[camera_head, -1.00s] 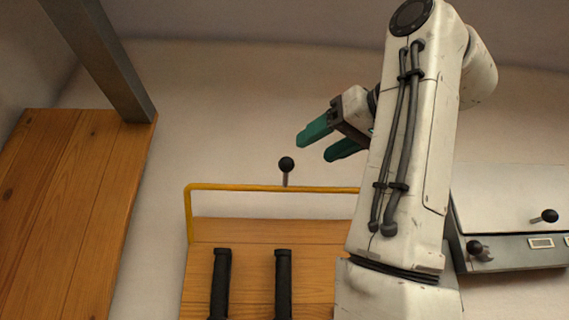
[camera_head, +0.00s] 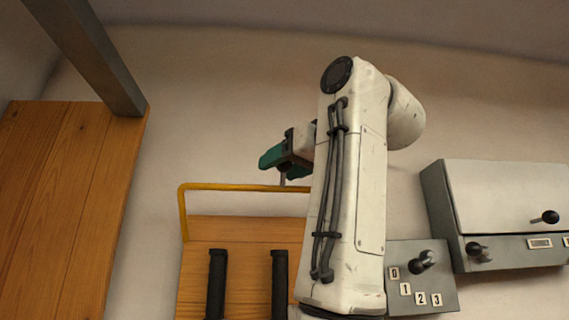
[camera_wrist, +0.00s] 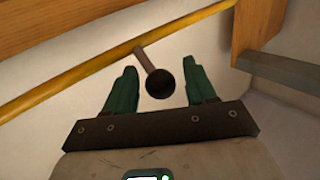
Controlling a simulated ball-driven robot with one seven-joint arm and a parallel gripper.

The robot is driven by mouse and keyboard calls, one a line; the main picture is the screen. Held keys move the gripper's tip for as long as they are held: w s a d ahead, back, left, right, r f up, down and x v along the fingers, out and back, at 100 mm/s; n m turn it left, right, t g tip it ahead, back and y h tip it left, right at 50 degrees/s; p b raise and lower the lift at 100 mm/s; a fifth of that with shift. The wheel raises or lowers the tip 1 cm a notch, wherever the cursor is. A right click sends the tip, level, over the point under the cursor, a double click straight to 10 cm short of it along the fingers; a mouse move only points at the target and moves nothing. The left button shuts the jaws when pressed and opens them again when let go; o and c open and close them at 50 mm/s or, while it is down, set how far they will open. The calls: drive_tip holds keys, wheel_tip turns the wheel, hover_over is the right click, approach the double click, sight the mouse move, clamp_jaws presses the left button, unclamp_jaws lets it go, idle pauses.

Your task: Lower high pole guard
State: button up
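The guard is a yellow bar (camera_head: 235,187) standing over the wooden bench at its back, its left post upright. In the wrist view the yellow bar (camera_wrist: 70,76) runs diagonally, with a short stem ending in a black ball knob (camera_wrist: 159,83). My gripper (camera_wrist: 161,90) is open, its two green fingers on either side of the knob with gaps visible. In the head view my gripper (camera_head: 283,164) is at the bar, hiding the knob; only a bit of the stem shows beneath.
Two black handles (camera_head: 216,284) stand on the wooden bench (camera_head: 248,270). A wooden panel (camera_head: 62,200) and a grey post (camera_head: 90,55) are at left. A switch plate (camera_head: 440,285) numbered 0 to 3 and a grey cabinet (camera_head: 505,190) with black knobs are at right.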

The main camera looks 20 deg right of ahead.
clamp_jaws()
idle(0.3)
